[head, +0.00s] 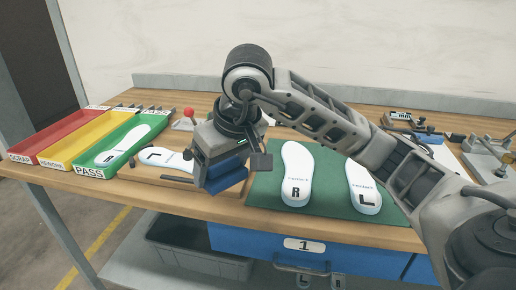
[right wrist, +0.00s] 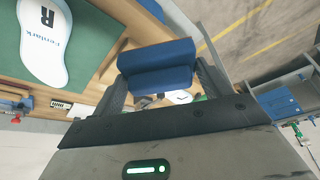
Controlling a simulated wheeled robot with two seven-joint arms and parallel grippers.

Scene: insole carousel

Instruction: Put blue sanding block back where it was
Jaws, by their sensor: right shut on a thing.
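The blue sanding block (right wrist: 155,65) sits between the two fingers of my right gripper (right wrist: 160,82) in the right wrist view. In the head view my right gripper (head: 224,172) is shut on the block (head: 227,181) and holds it over the front part of the bench, between the insole with an L on the left and the green mat. The arm and gripper hide part of the bench behind them. My left gripper is not in view.
A green mat (head: 262,196) carries an R insole (head: 297,165) and an L insole (head: 362,180). Red (head: 47,137), yellow and green trays stand at the left; the green one holds an insole. A red-knobbed lever (head: 188,113) stands behind the gripper. A blue drawer (head: 250,240) is below.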

